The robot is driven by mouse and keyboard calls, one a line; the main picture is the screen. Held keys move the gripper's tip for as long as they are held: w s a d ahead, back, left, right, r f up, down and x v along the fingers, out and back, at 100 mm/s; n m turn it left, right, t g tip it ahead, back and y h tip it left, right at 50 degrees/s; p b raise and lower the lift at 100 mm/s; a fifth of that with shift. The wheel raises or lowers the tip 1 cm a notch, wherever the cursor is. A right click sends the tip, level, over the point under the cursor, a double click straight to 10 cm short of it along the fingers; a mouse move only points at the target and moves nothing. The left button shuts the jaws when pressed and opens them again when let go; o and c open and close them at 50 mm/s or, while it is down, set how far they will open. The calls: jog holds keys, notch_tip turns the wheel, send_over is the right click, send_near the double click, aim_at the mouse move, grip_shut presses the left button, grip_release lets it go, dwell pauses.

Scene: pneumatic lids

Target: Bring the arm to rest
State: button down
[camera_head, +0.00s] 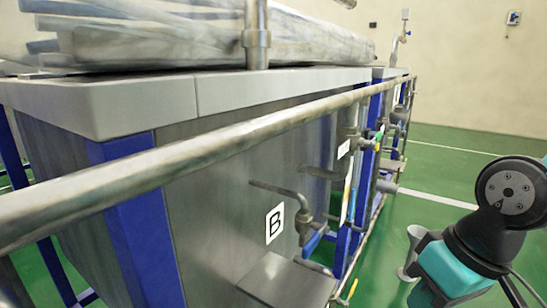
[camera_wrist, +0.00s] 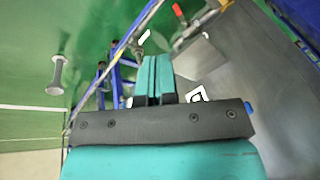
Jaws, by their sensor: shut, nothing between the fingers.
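My gripper (camera_wrist: 156,60) shows in the wrist view, its two teal fingers side by side and shut, with nothing held between them. It points toward the side of a steel tank (camera_wrist: 225,70) and its pipework, and does not appear to touch them. In the head view my arm (camera_head: 490,225) is at the lower right, bent, to the right of the tank row. The fingers cannot be made out there.
In the head view a steel tank (camera_head: 205,190) labelled B, with blue frame posts, fills the left and middle. A metal rail (camera_head: 200,147) runs along it. Valves and pipes (camera_head: 300,215) jut from its side. A pale post (camera_head: 412,250) stands near my arm. Green floor (camera_head: 440,165) lies open at right.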

jog(key=s+a+r+n+g+y, duration=0.1)
jog(key=s+a+r+n, duration=0.2)
jog(key=s+a, duration=0.25)
notch_tip(320, 180, up, 34)
jog(key=p, duration=3.4)
jog(key=shift+d+r, duration=0.2)
jog(key=shift+d, duration=0.25)
jog(key=shift+s, duration=0.1)
